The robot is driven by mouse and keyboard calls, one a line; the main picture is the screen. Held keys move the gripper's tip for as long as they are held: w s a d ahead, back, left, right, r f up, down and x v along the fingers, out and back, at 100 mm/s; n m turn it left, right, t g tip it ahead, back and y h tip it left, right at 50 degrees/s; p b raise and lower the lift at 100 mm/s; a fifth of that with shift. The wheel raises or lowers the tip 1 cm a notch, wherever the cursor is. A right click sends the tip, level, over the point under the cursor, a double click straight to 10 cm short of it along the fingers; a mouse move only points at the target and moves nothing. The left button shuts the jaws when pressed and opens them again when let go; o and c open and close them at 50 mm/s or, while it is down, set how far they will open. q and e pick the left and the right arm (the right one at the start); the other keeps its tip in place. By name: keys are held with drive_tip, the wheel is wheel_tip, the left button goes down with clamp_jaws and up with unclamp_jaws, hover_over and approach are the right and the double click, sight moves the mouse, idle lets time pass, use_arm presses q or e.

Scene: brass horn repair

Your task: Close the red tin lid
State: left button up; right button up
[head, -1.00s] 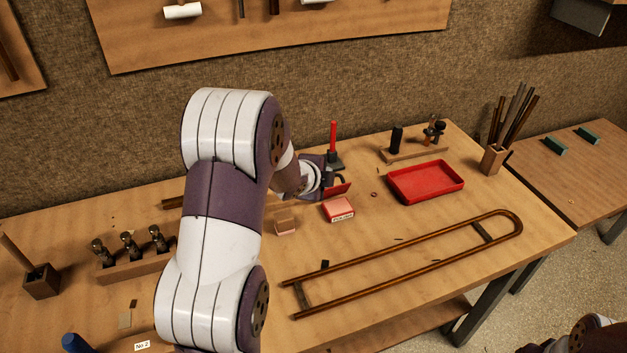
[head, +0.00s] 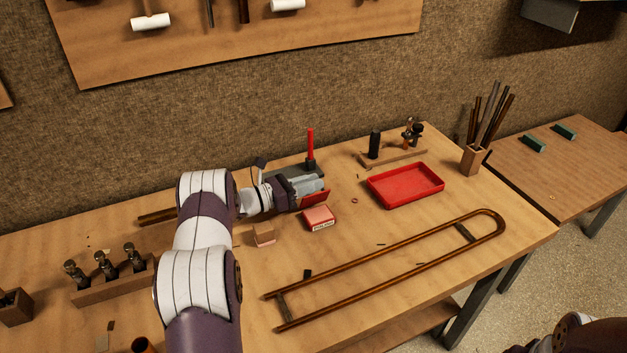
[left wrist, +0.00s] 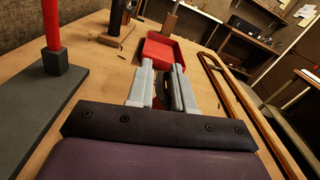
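The red tin (head: 320,220), a small box with a white label on its front, stands on the bench in the head view. Its red lid (head: 316,199) is tilted up at the back of the tin. My left gripper (head: 314,185) is just behind the raised lid, close to it; I cannot tell if they touch. In the left wrist view the two grey fingers (left wrist: 164,84) are apart, with a dark gap between them. The tin cannot be made out clearly in that view. My right gripper is out of view.
A red tray (head: 405,186) lies to the right of the tin, and a long brass slide (head: 390,262) in front. A small wooden block (head: 264,234) sits left of the tin. A red rod on a dark base (head: 311,147) stands behind my gripper.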

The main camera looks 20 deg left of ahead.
use_arm(q)
drive_tip(key=shift+w+d, duration=0.35)
drive_tip(key=shift+w, duration=0.05)
clamp_jaws()
idle(1.2)
